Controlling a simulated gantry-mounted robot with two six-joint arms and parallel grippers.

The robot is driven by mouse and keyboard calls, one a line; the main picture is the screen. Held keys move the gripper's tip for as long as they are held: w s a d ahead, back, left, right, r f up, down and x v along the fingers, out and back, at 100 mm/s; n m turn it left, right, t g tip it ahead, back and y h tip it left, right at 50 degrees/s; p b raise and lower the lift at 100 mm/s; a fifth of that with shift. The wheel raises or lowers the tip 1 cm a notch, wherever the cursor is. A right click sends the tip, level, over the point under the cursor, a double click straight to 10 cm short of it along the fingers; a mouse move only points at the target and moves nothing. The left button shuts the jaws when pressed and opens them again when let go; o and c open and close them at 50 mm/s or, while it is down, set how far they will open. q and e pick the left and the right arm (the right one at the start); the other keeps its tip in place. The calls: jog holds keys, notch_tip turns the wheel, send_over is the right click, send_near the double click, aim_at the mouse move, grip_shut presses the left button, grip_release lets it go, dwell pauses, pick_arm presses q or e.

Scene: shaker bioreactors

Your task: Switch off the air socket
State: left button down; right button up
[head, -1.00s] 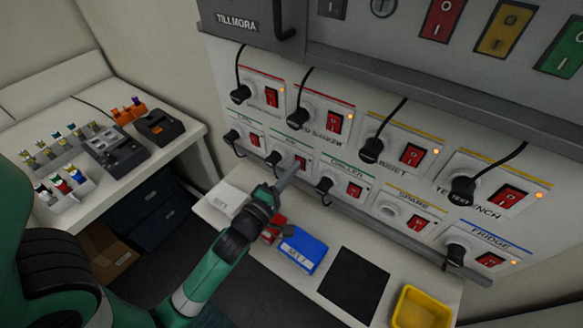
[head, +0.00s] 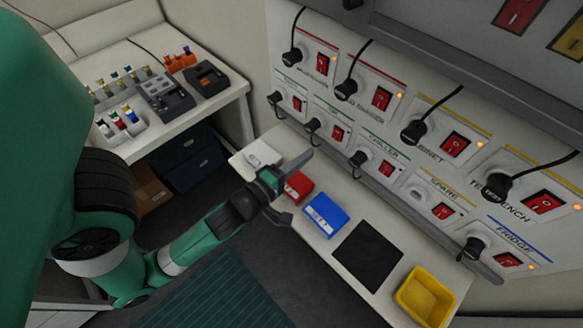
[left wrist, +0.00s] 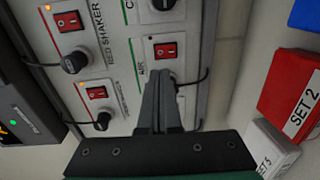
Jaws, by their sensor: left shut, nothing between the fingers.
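The air socket is in the lower row of the socket panel. Its red rocker switch (head: 337,132) and black plug (head: 312,125) show in the head view. In the left wrist view the AIR label and red switch (left wrist: 165,50) are clear, while the plug is mostly hidden behind my fingers. No lit lamp shows on this socket. My left gripper (head: 309,154) is shut and empty, its fingers pointing up toward the panel, below the air socket. In the left wrist view the shut fingertips (left wrist: 160,75) lie just under the switch, apparently apart from it. My right gripper is out of view.
Neighbouring sockets include the chiller with its switch (head: 386,169). Several others have orange lamps lit. Below the panel, a red box (head: 297,187), blue box (head: 325,215), black mat (head: 368,254) and yellow bin (head: 426,296) are on the bench.

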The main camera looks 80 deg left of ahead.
pick_arm(q)
jog(key=v, duration=0.4)
jog(key=shift+s, duration=0.1)
dwell(0.5)
